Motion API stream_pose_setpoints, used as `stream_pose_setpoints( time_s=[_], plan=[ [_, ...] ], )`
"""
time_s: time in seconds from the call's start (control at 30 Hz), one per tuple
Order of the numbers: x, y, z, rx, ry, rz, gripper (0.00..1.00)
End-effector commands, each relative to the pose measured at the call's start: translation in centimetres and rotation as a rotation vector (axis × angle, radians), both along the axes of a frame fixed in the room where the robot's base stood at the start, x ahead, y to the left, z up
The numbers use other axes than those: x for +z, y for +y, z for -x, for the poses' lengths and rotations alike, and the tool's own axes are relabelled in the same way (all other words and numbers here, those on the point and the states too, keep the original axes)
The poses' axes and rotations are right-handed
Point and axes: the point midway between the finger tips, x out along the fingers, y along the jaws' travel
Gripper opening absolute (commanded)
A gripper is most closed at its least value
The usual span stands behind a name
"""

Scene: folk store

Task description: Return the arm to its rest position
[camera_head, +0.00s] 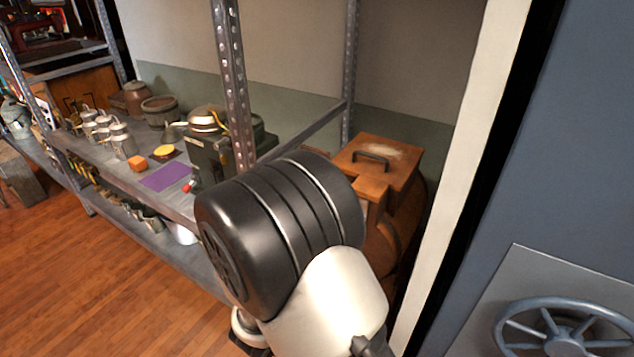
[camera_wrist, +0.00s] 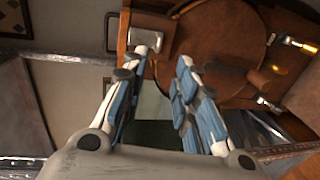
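My gripper (camera_wrist: 163,62) shows in the wrist view with two blue-padded fingers. The fingers stand apart and nothing is held between them. Beyond the fingertips is a round brown wooden thing (camera_wrist: 215,45), seen sideways. In the head view, my arm's black joint and white link fill the middle foreground, in front of the shelf's near end. My gripper's fingers cannot be made out in the head view.
A metal shelf (camera_head: 150,190) holds an orange block (camera_head: 138,164), a purple mat (camera_head: 165,176), a yellow round thing (camera_head: 164,152) and several tins. A brown wooden box (camera_head: 381,158) stands behind my arm. A blue-grey wall with a handwheel (camera_head: 562,330) is at right. The wooden floor (camera_head: 90,265) is clear at left.

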Motion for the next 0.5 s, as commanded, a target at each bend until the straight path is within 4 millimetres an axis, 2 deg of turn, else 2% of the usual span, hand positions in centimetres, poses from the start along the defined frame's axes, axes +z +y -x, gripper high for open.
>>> stream_pose_setpoints(
  time_s=[0.07, 0.13, 0.27, 0.37, 0.4, 0.5],
  plan=[
    [0.2, -0.3, 0.1, -0.01, 0.0, -0.002, 0.27],
    [1.0, -1.5, 0.4, -0.051, 0.005, -0.006, 0.27],
    [4.0, -6.3, 2.8, -0.229, 0.044, -0.044, 0.27],
    [6.4, -10.8, 6.7, -0.413, 0.111, -0.12, 0.27],
    [7.0, -12.4, 8.6, -0.483, 0.144, -0.162, 0.27],
    [7.9, -14.9, 13.2, -0.625, 0.226, -0.297, 0.27]
  ],
)
